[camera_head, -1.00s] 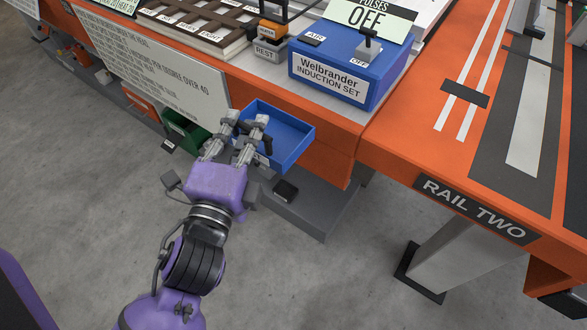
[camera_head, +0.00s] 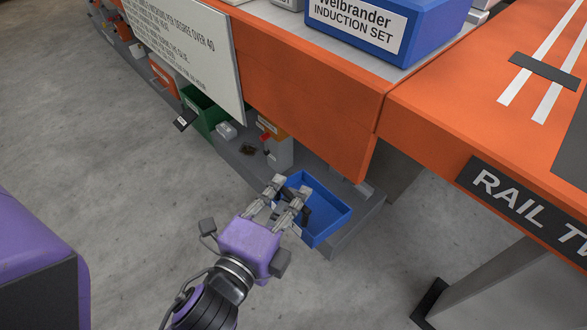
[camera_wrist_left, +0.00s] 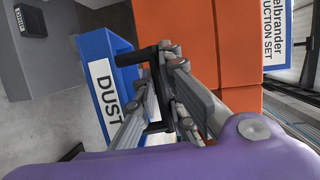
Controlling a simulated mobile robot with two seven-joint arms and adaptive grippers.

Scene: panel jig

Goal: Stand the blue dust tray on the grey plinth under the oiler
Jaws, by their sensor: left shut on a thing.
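The blue dust tray (camera_head: 327,213) is in my left gripper (camera_head: 291,188), whose fingers are shut on its black handle. The tray is open at the top, roughly level, and in front of the bench's low grey ledge. In the left wrist view the tray (camera_wrist_left: 94,46) shows its white DUST label. A small pale unit with an orange top and a red part (camera_head: 276,140) stands under the bench, behind and left of the tray; I cannot tell whether it is the oiler. I cannot pick out the grey plinth with certainty. My right gripper is out of view.
The orange bench front (camera_head: 315,85) overhangs this space, with a white text board (camera_head: 190,50) to the left. A green bin (camera_head: 203,115) and small items sit on the grey ledge (camera_head: 238,160). A support leg (camera_head: 475,275) stands at right. Open floor lies in front.

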